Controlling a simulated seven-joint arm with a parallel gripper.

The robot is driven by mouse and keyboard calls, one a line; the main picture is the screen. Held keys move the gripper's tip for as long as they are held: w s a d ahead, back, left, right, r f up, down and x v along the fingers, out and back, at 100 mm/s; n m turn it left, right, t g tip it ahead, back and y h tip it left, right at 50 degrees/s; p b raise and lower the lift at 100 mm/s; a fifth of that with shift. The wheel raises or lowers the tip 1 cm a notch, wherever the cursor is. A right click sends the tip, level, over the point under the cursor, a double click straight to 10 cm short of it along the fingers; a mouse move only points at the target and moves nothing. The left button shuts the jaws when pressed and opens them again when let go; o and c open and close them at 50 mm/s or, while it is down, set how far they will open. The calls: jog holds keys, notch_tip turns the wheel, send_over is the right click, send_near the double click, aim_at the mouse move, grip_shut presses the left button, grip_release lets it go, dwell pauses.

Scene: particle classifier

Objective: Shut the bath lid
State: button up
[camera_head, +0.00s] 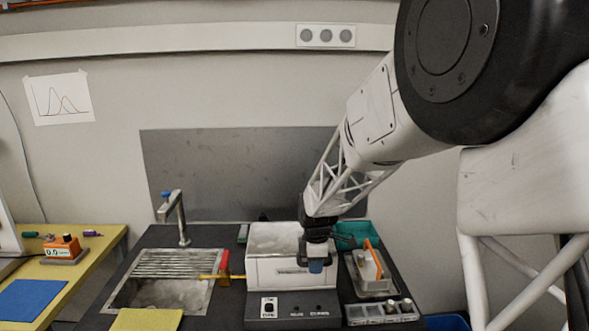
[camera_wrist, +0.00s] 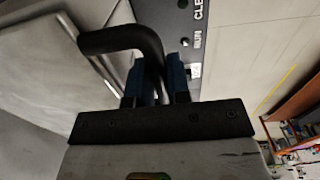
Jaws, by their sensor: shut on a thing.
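The bath (camera_head: 268,272) is a white box on a dark base at the middle of the bench. A mottled grey surface shows at its top; I cannot tell how far the lid stands open. My gripper (camera_head: 316,266) points down at the bath's right front. In the wrist view, the blue fingers of my gripper (camera_wrist: 158,85) are shut on a bent black handle (camera_wrist: 122,36). The handle runs left from the fingers toward a pale panel (camera_wrist: 52,60), seemingly the lid. The handle is mostly hidden behind my gripper in the head view.
A sink with a tap (camera_head: 178,215) and a red-and-yellow item (camera_head: 223,268) lie left of the bath. A tray with an orange-handled item (camera_head: 373,258) and a teal bin (camera_head: 352,233) stand close on the right. Buttons sit on the base's front (camera_head: 292,303).

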jog(key=shift+s+f, duration=0.15)
jog(key=shift+f, duration=0.65)
dwell(0.7)
jog(key=o, duration=0.7)
jog(key=shift+r, duration=0.1)
jog(key=shift+r, duration=0.1)
jog(key=shift+r, duration=3.4)
jog(key=shift+r, duration=0.1)
